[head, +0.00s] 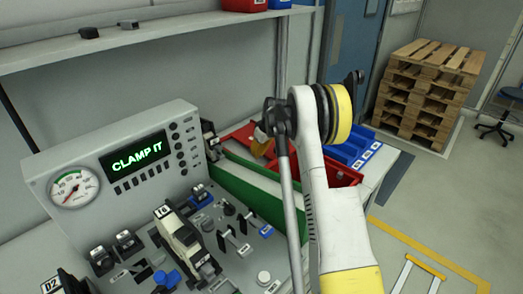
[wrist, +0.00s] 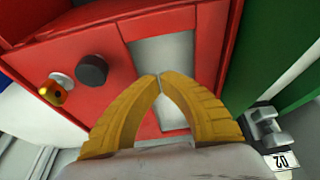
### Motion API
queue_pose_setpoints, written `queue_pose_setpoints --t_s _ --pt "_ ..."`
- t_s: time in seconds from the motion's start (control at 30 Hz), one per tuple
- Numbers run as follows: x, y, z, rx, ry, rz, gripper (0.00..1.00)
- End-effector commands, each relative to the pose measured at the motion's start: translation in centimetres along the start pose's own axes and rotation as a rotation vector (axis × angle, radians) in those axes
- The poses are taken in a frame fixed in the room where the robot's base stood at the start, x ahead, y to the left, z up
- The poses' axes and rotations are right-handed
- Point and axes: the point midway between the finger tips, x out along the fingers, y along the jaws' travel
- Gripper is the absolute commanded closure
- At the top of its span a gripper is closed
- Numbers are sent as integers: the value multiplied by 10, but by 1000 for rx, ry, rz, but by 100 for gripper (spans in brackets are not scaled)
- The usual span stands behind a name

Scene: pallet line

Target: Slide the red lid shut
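A red box with a red panel (wrist: 72,45), which looks to be the lid, fills the upper left of the wrist view. A black round knob (wrist: 92,69) stands on this red surface. To its right is a pale grey rectangular area (wrist: 165,65) framed in red, apparently the opening. My gripper (wrist: 159,77) has its yellow fingertips together in front of that pale area, right of the knob. Nothing shows between them. In the head view my gripper (head: 260,145) is partly hidden by my arm, near the red box (head: 240,134). Contact cannot be judged.
A brass-coloured piece (wrist: 53,93) sits left of the knob. A green wall (head: 245,190) runs beside the box. A console panel (head: 125,165) reading "CLAMP IT" and several clamps (head: 180,240) stand at left. Blue bins (head: 350,150) and stacked pallets (head: 425,95) are at right.

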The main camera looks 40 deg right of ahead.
Motion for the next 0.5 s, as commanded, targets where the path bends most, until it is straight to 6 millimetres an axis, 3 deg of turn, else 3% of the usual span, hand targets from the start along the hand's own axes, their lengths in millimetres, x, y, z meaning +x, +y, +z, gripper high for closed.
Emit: queue_pose_setpoints --t_s 0.07,0.23,0.5 --pt "15 0 3 1 0 0 100" --pt "2 0 28 2 0 1 100" --pt "-4 0 38 0 0 0 100"
